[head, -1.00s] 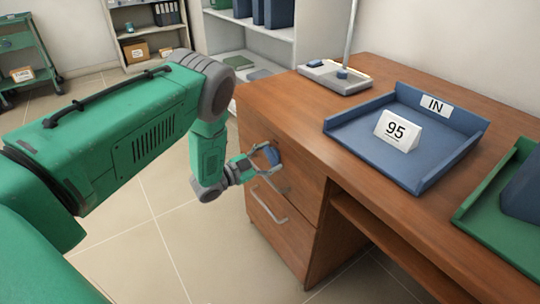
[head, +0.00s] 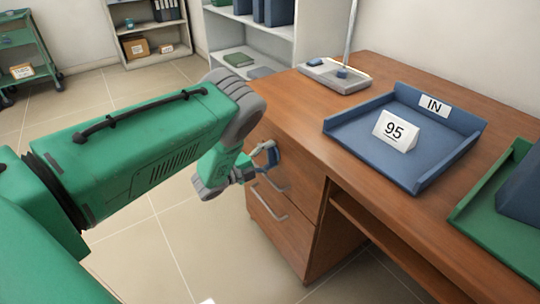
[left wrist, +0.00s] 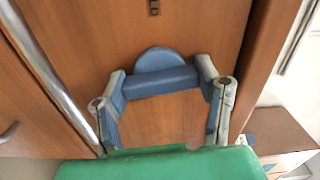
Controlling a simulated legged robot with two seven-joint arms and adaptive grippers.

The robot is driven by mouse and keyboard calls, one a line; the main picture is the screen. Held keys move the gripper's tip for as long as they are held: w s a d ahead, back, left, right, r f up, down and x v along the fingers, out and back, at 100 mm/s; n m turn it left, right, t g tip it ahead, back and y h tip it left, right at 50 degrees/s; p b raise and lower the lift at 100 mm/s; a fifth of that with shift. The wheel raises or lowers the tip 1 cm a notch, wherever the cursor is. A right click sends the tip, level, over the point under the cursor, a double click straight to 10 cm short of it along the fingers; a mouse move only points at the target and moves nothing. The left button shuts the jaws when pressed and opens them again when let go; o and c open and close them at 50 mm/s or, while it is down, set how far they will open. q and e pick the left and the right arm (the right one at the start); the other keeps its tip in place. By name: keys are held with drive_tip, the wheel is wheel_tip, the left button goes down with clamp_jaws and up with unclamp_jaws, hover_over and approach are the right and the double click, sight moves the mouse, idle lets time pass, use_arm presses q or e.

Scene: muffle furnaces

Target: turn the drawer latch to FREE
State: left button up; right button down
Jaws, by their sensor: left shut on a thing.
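The drawer latch is a blue knob with a rounded back and a straight bar (left wrist: 160,80), on the wooden front of the top drawer (left wrist: 190,30). In the head view the latch (head: 273,154) is small and partly covered by my gripper. My left gripper (head: 266,154) is at the drawer front. In the left wrist view its two fingers (left wrist: 163,84) close on the two ends of the latch bar. No FREE marking can be read. My right gripper is not in view.
A metal drawer handle (left wrist: 48,75) runs close beside my left gripper. The lower drawer has another handle (head: 268,205). On the desk are a blue IN tray (head: 440,160) with a 95 card (head: 396,131), a green tray (head: 480,215) and a lamp base (head: 335,75).

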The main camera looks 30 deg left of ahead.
use_arm(q)
drive_tip(key=shift+s+d+f+m, duration=0.1)
drive_tip(key=shift+f+m, duration=0.1)
drive_tip(key=shift+m, duration=0.4)
drive_tip(key=shift+f, duration=0.1)
drive_tip(key=o, duration=1.1)
drive_tip(key=shift+c, duration=0.2)
drive_tip(key=shift+o, duration=0.5)
drive_tip(key=shift+s, duration=0.1)
drive_tip(key=v, duration=1.1)
drive_tip(key=shift+s+a, duration=0.25)
